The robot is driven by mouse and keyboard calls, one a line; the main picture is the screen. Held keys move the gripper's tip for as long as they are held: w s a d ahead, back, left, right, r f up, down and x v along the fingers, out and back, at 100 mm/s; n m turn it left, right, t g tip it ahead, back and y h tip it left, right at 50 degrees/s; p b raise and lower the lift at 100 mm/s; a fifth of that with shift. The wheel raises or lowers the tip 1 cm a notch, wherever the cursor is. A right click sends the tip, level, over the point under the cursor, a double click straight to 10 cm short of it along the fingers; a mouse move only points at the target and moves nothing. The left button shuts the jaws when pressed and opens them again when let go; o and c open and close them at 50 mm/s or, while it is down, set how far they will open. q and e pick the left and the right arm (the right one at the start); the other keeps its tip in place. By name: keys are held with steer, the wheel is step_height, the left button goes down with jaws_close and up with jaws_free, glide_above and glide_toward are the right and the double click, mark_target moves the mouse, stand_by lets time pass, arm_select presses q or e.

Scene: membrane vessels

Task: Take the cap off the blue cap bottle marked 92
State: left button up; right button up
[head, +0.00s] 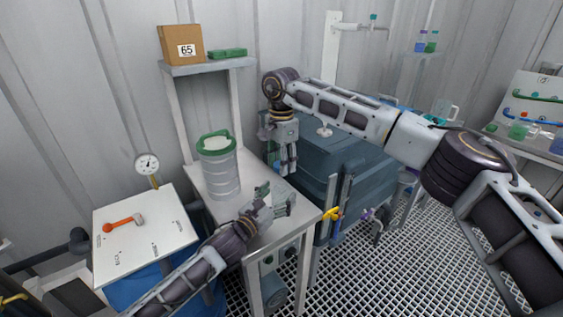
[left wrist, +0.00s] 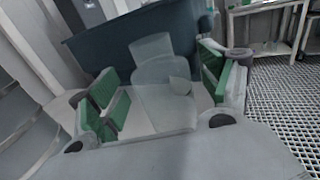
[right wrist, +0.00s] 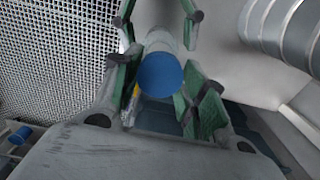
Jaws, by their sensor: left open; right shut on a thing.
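A blue cap (right wrist: 160,75) faces the right wrist camera, with a pale cylindrical bottle body (right wrist: 160,40) beyond it. No number on it can be read. My right gripper (head: 288,170) points down near the table's far right edge, and its green-padded fingers, also in the right wrist view (right wrist: 160,60), are shut on this bottle. My left gripper (head: 280,203) is open over the table's front right corner. In the left wrist view, a pale translucent vessel shape (left wrist: 165,75) shows between its spread green pads (left wrist: 165,95); contact cannot be told.
A shelf behind holds a box marked 65 (head: 181,45) and a green item (head: 228,53). A dark blue-grey tank (head: 345,165) stands to the right.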

arm_select(q)
steer(key=shift+v, duration=4.85)
steer(key=shift+s+f, duration=0.1)
arm_select(e)
steer(key=shift+s, duration=0.1)
